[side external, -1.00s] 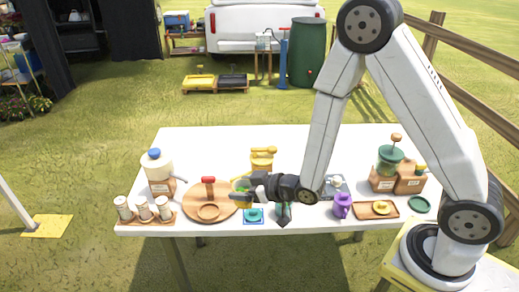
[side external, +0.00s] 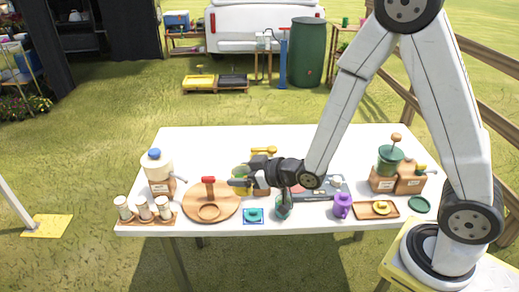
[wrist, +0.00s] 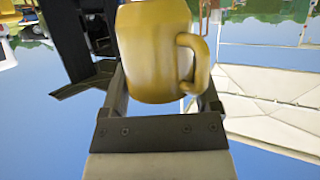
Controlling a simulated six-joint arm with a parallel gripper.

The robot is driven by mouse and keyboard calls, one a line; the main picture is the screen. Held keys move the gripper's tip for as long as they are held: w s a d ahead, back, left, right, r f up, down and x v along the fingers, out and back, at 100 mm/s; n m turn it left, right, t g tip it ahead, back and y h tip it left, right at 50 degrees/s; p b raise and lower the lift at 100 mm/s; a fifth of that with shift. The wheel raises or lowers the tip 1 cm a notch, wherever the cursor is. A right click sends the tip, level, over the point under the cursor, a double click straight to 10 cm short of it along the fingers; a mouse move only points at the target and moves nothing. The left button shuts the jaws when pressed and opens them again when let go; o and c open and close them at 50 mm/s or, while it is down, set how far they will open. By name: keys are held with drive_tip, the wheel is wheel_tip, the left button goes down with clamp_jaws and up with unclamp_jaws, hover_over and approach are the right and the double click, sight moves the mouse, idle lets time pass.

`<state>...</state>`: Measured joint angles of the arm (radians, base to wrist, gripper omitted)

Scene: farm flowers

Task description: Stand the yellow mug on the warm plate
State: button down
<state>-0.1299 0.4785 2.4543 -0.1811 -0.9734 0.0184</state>
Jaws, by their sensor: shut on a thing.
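The yellow mug (wrist: 158,55) fills the upper middle of the wrist view, between the two fingers, with its handle to the right. My gripper (side external: 243,183) is shut on it, above the table between the round wooden board and the warm plate. In the side view my gripper partly hides that area, and I cannot clearly make out the mug. The warm plate looks to be the dark flat unit (side external: 324,188) to the right of my gripper. It has a red round spot (side external: 306,180) on its left and a small pale thing on its right.
A round wooden board (side external: 226,207) lies to the left. A teal coaster (side external: 253,216), a glass-like vessel (side external: 284,208) and a purple mug (side external: 342,206) stand along the front. A yellow-topped item (side external: 263,152) is behind my gripper.

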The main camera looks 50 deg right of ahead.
drive_tip(key=shift+w+d+r, duration=0.1)
drive_tip(key=shift+d+r, duration=0.2)
drive_tip(key=w+d+m+h, duration=0.1)
drive_tip(key=d+m+h, duration=0.45)
drive_tip(key=d, duration=1.95)
wheel_tip(320, 180, down, 9)
drive_tip(key=shift+n, duration=0.35)
drive_tip(key=shift+f, duration=0.1)
drive_tip(key=shift+w+f, duration=0.1)
drive_tip(key=shift+f, duration=2)
drive_tip(key=shift+f, duration=0.15)
drive_tip(key=shift+a+f, duration=0.1)
drive_tip(key=shift+f, duration=1.55)
